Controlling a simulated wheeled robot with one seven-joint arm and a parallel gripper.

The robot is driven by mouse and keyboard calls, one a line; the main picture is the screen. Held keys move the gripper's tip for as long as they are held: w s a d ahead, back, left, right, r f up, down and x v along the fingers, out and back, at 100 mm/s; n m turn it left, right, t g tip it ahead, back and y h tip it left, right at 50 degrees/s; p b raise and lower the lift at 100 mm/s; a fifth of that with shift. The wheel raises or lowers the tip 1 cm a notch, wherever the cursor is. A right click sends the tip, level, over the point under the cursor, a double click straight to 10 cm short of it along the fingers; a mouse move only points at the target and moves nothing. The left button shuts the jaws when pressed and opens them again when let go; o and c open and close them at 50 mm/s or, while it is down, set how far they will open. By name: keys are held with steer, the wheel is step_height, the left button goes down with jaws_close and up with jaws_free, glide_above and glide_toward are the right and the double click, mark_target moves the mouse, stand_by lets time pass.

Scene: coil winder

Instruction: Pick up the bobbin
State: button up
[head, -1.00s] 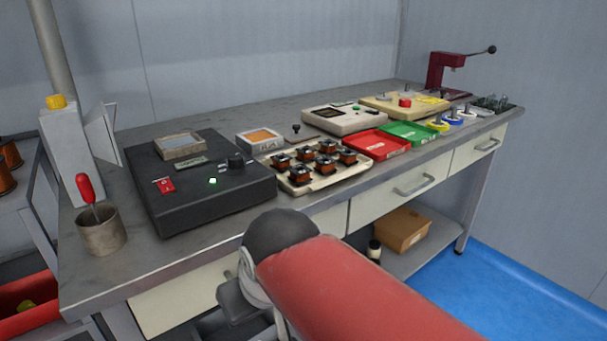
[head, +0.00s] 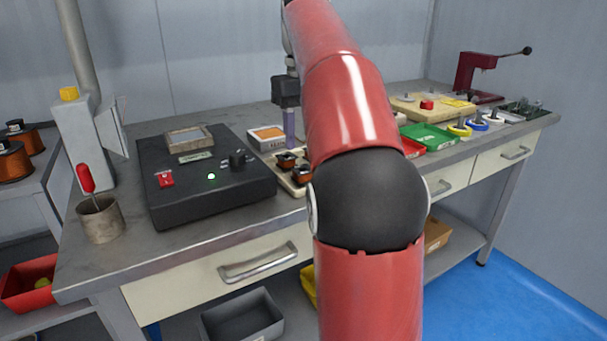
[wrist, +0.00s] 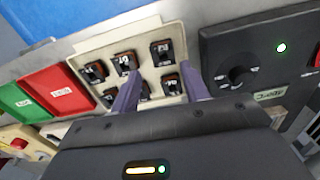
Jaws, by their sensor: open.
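Several copper-wound bobbins with black flanges sit in a cream tray (head: 289,183). In the head view a front-left bobbin (head: 302,175) and one behind it (head: 287,160) show; my arm hides the others. In the wrist view the tray (wrist: 146,29) holds two rows of bobbins, one of them at the upper right (wrist: 162,53). My gripper (wrist: 161,70) is open and empty, its two purple fingers reaching over the tray. One near-row bobbin (wrist: 171,84) shows between the fingers. In the head view my gripper (head: 290,143) points down behind the visible bobbins. I cannot tell its height above them.
Red (wrist: 70,92) and green (wrist: 22,102) trays lie beside the bobbin tray. A cup (head: 101,220) with a red-handled tool stands at the left.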

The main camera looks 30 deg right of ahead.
steer(key=f, duration=0.4)
steer(key=f+b, duration=0.1)
steer(key=f, duration=0.2)
steer(key=shift+w+a+f, duration=0.1)
steer(key=shift+a, duration=0.15)
steer(key=shift+c, duration=0.2)
steer(key=c, duration=0.7)
